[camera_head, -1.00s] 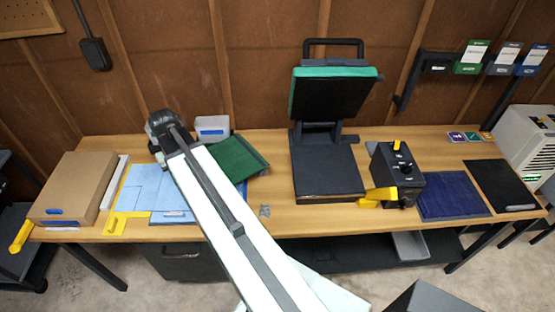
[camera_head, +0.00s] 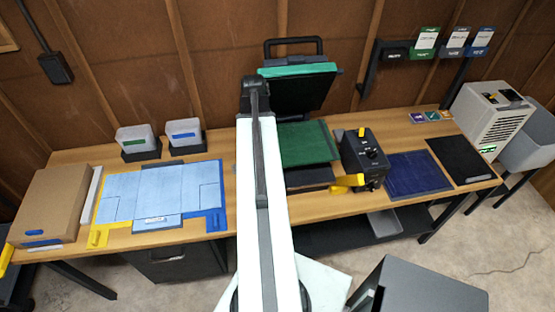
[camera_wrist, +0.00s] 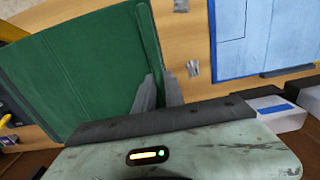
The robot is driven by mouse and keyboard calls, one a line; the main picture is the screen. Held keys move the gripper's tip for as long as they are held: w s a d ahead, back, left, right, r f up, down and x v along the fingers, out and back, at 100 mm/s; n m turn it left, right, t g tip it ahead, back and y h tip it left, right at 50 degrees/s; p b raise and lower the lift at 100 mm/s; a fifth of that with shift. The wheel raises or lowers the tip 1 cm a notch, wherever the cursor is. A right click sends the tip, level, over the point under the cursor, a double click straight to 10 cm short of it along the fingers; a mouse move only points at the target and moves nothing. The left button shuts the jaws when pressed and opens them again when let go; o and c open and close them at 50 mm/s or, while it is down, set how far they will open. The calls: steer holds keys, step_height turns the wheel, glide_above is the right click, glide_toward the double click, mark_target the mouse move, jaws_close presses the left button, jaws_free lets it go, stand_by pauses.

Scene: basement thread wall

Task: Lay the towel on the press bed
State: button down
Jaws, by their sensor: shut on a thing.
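A green towel (camera_head: 306,144) is spread flat over the rear part of the black press bed (camera_head: 310,178); the bed's front strip shows bare. I cannot tell whether the towel touches the bed or hangs just above it. The heat press stands open, its teal-edged upper plate (camera_head: 299,69) tilted up behind. My gripper (camera_wrist: 159,88) is shut on the edge of the green towel (camera_wrist: 75,75) in the wrist view. In the head view my arm hides the gripper and the towel's left edge.
The press's black control box (camera_head: 366,158) with yellow handles stands right of the bed. A dark blue towel (camera_head: 420,173) and black mat (camera_head: 461,159) lie farther right. Light blue sheets (camera_head: 118,197), a cardboard box (camera_head: 51,205) and two bins (camera_head: 137,139) are at left.

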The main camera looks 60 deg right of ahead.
step_height(320, 180, down, 9)
steer(key=b, duration=0.7)
steer(key=shift+b, duration=0.35)
steer(key=c, duration=1.4)
jaws_free()
steer(key=shift+r, duration=0.1)
step_height(320, 180, up, 12)
steer(key=p, duration=1.2)
